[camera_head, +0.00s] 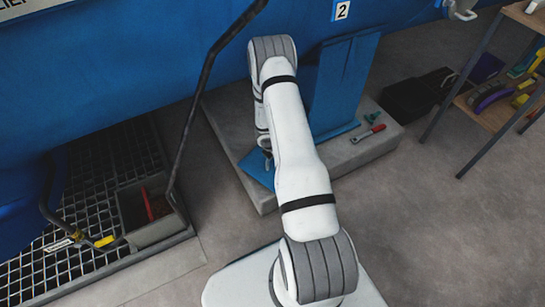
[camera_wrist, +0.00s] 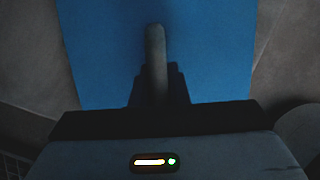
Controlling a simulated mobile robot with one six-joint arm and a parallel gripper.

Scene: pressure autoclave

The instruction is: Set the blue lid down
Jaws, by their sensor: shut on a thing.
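The blue lid is a flat blue panel that fills the upper middle of the wrist view (camera_wrist: 215,55). A grey bar-shaped handle (camera_wrist: 155,45) stands out along its middle. My gripper (camera_wrist: 157,85) is shut on this handle. In the head view, part of the lid (camera_head: 256,168) shows at the left of my arm, over the concrete block. My gripper (camera_head: 266,152) is mostly hidden there behind my own arm. I cannot tell whether the lid touches the block or hangs just above it.
A floor grating (camera_head: 110,185) with a grey bin (camera_head: 155,232) lies left. A shelf (camera_head: 490,105) stands right. Floor at lower right is clear.

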